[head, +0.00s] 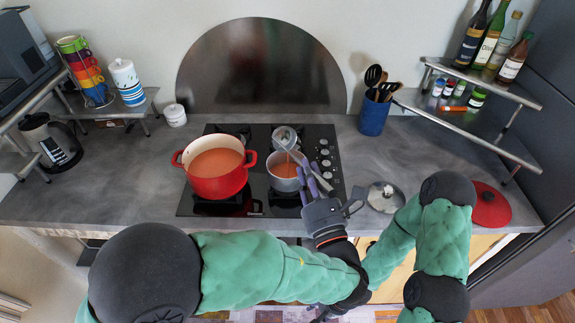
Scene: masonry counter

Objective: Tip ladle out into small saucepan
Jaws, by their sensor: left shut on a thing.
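The ladle (285,138) has a grey metal bowl above the back edge of the small saucepan (284,184). The bowl looks tilted, and a thin reddish streak shows between it and the saucepan. The small saucepan is grey, stands on the hob and holds orange-red soup. My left gripper (308,181) is shut on the ladle's handle, at the saucepan's front right. My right gripper (322,313) is low at the bottom edge, mostly hidden by my arms, so its jaws cannot be read.
A red pot (218,187) of soup stands left of the saucepan on the black hob (257,203). A glass lid (385,198) and a red lid (491,207) lie to the right. A blue utensil crock (373,117) stands behind.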

